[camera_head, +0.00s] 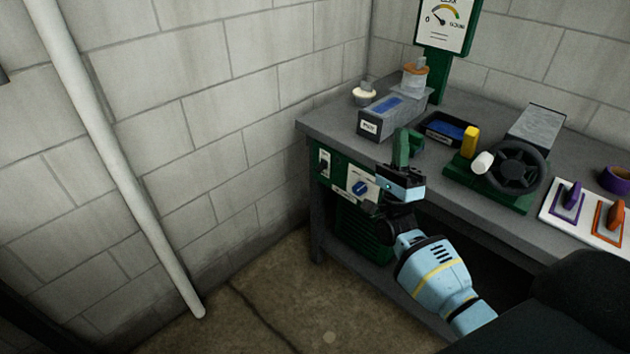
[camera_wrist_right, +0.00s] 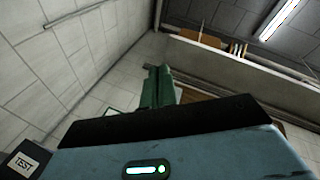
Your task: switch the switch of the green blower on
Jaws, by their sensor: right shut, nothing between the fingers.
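A green housing (camera_head: 362,240) with slats, which looks like the green blower, stands under the grey bench's left end. Above it, a green panel at the bench front carries a small pale switch plate (camera_head: 324,163) at the left and a blue rotary knob (camera_head: 360,188) on a white plate. I cannot read the switch position. My right gripper (camera_head: 403,136) is shut and empty, its green fingers pointing up in front of the bench edge, right of the knob. The fingers also show in the right wrist view (camera_wrist_right: 160,75); the switch does not. My left gripper is out of view.
The grey bench (camera_head: 325,122) holds a grey labelled box (camera_head: 372,122), a dark tray (camera_head: 437,132), and a green-based machine with a black wheel (camera_head: 518,168). A white board (camera_head: 560,222) lies at the right. A pale pipe (camera_head: 110,160) runs down the left wall. Floor left of the bench is clear.

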